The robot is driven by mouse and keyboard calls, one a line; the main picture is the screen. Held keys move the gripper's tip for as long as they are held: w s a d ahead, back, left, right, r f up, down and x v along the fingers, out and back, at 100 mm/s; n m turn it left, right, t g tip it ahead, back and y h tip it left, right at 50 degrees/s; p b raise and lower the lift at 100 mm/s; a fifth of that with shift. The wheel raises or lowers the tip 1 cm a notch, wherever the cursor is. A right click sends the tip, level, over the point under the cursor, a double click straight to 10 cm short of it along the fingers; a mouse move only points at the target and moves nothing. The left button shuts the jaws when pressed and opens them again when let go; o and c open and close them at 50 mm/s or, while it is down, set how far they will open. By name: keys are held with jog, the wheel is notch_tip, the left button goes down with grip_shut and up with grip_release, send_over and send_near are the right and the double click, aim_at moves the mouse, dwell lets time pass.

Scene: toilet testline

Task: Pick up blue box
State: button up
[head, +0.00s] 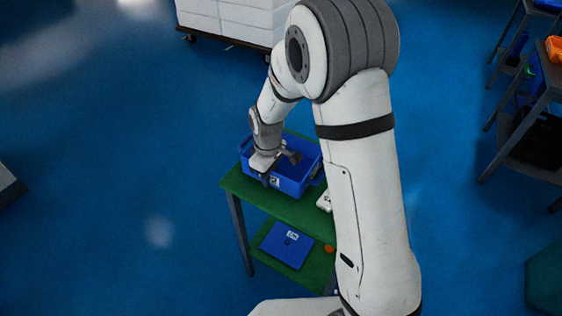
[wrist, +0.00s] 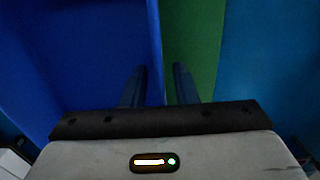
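The blue box (head: 293,187) is an open-topped bin standing on the green top of a small table (head: 237,187) in the head view. My gripper (head: 266,178) is at the box's left front rim, pointing down. In the wrist view the blue box (wrist: 85,50) fills the left side. My gripper (wrist: 159,72) has its fingers apart, one on the box side of the rim and one over the green surface. The box wall lies between them, with gaps showing. The fingertips' depth along the wall is hard to tell.
A blue flat item (head: 287,245) and an orange object (head: 329,248) lie on the lower green shelf. A white item (head: 324,201) sits beside the box. White stacked crates (head: 235,18) stand behind; dark shelving (head: 528,125) stands right. Floor at left is mostly clear.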

grip_shut()
jog(key=shift+r, duration=0.1)
dwell(0.3)
